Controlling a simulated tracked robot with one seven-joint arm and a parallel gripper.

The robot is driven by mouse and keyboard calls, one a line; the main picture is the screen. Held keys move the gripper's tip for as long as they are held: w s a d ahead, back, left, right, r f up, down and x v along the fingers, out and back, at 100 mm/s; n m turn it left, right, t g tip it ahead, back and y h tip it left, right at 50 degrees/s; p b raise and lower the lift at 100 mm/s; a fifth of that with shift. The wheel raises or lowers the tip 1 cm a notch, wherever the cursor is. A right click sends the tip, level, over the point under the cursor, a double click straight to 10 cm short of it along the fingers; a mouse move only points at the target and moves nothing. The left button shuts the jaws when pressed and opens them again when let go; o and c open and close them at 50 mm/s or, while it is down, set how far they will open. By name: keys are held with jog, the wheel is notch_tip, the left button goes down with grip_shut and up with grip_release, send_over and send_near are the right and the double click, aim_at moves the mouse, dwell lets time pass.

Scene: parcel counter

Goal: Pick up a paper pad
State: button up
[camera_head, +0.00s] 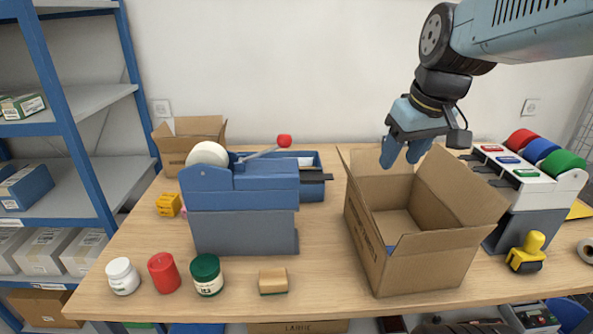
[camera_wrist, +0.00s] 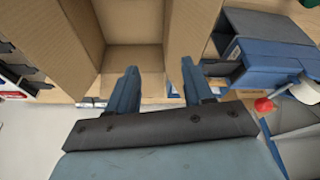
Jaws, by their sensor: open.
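I cannot make out a paper pad for certain in either view. A small white item (camera_head: 305,161) shows at the blue tray behind the blue-grey machine, too small to identify. My gripper (camera_head: 403,157) is open, with nothing seen between its fingers, above the back of an open cardboard box (camera_head: 440,255). In the wrist view the two blue fingers (camera_wrist: 158,72) stand apart in front of the box's inside (camera_wrist: 125,28).
The blue-grey machine (camera_head: 243,205) with a red-knobbed lever stands left of the box. Jars (camera_head: 207,275), a red candle-like cylinder (camera_head: 163,272) and a sponge (camera_head: 273,281) line the front. Some front-middle counter is clear.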

jog(key=w+a+f+n+g+y, duration=0.25)
jog(key=w+n, duration=0.25)
jog(key=w, duration=0.5)
jog(key=n+g+y, duration=0.2)
jog(key=n+y, duration=0.8)
send_near(300, 166)
jog(key=shift+t, duration=0.25)
jog(key=x, duration=0.8)
jog(key=shift+s+a, duration=0.1)
jog(key=shift+s, duration=0.05)
jog(key=shift+c, duration=0.3)
jog(key=c, duration=0.7)
jog(key=shift+o, duration=0.2)
